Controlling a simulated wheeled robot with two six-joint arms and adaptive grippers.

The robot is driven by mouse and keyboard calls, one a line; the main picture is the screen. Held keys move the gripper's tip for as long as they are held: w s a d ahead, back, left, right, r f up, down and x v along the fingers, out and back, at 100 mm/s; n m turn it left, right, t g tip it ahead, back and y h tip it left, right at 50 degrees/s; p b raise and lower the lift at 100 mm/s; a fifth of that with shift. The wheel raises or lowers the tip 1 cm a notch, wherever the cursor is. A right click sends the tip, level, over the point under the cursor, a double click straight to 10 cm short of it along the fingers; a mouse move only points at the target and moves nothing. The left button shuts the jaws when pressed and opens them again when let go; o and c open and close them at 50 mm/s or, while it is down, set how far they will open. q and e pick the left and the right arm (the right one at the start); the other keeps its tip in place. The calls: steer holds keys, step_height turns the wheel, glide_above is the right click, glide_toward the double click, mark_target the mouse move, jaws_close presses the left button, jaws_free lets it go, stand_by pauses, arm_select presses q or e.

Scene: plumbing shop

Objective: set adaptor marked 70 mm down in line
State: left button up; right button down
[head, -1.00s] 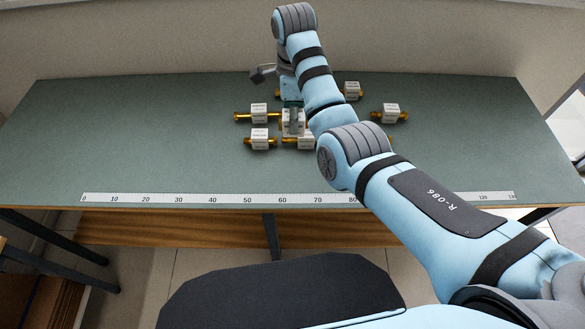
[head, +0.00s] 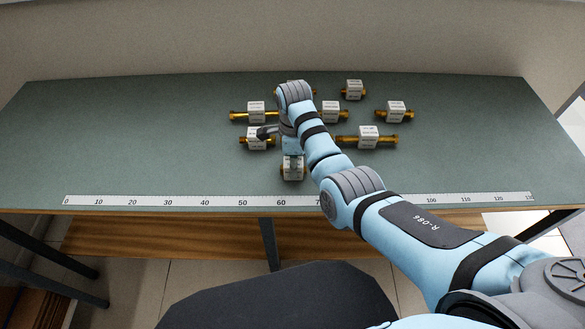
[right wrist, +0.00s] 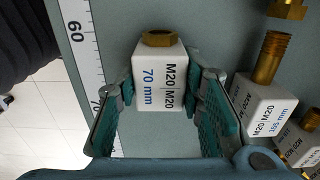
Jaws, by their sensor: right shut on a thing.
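The adaptor marked 70 mm is a white block with brass ends. In the right wrist view the adaptor (right wrist: 158,82) sits between the teal fingers of my right gripper (right wrist: 160,95), its label reading 70 mm and M20 and a brass hex end at the top. In the head view my right gripper (head: 292,160) is shut on this adaptor (head: 293,172), just behind the ruler strip (head: 180,201) near the 60 mark. I cannot tell whether it touches the bench. My left gripper is not in view.
Several other adaptors lie behind on the green bench (head: 130,130), among them ones at left (head: 256,112), right (head: 368,137) and far right (head: 394,111). The bench's left side is clear.

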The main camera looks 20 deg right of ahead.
steer(key=c, duration=1.1)
jaws_free()
step_height(320, 180, up, 13)
steer(key=p, duration=0.3)
steer(key=shift+f+p, duration=0.2)
steer(key=shift+p, duration=0.1)
steer(key=shift+w+f, duration=0.1)
steer(key=shift+a, duration=0.1)
